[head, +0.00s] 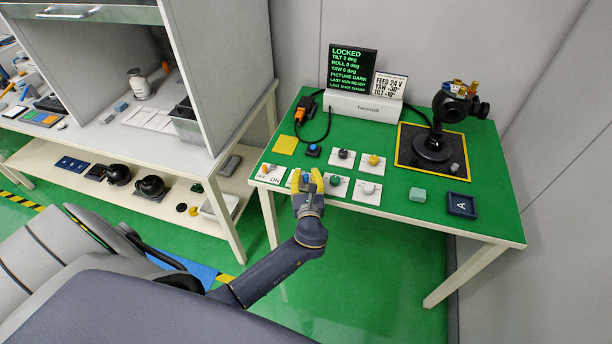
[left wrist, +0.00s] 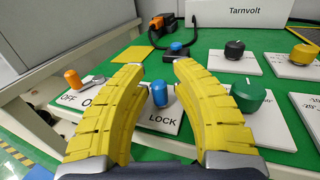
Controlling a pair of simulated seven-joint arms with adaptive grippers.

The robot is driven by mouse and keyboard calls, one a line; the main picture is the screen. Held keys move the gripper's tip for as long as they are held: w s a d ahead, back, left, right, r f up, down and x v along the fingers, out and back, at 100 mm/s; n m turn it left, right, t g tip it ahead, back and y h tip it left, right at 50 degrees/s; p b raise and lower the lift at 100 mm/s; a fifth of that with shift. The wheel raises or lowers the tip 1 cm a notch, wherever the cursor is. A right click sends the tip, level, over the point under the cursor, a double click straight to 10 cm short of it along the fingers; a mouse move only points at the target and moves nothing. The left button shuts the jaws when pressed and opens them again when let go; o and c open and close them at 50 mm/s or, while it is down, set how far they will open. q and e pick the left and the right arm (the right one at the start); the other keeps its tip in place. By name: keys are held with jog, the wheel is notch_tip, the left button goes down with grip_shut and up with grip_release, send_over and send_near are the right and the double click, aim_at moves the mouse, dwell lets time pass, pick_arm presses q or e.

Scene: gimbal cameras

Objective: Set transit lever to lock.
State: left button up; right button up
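The transit lever appears to be the blue-handled lever (left wrist: 159,94) on a white plate (left wrist: 163,122) marked LOCK. In the left wrist view its blue knob stands in the gap between my fingers, apart from both. The finger on the left hides the plate's other end. In the head view the lever (head: 305,178) shows as a bit of blue between the fingertips. My left gripper (head: 306,177) is open over the table's front edge; its yellow fingers also fill the left wrist view (left wrist: 157,72). The screen (head: 351,67) reads LOCKED on its top line. My right gripper is not in view.
An orange OFF/ON switch (left wrist: 72,78) is left of the lever. A green knob (left wrist: 248,94) stands close on the right. Black (head: 343,154) and yellow (head: 374,160) knobs lie behind. A camera gimbal (head: 433,148) stands on a black mat at the right.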

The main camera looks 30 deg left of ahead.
pick_arm(q)
jog(key=shift+o, duration=1.1)
jog(key=v, duration=1.2)
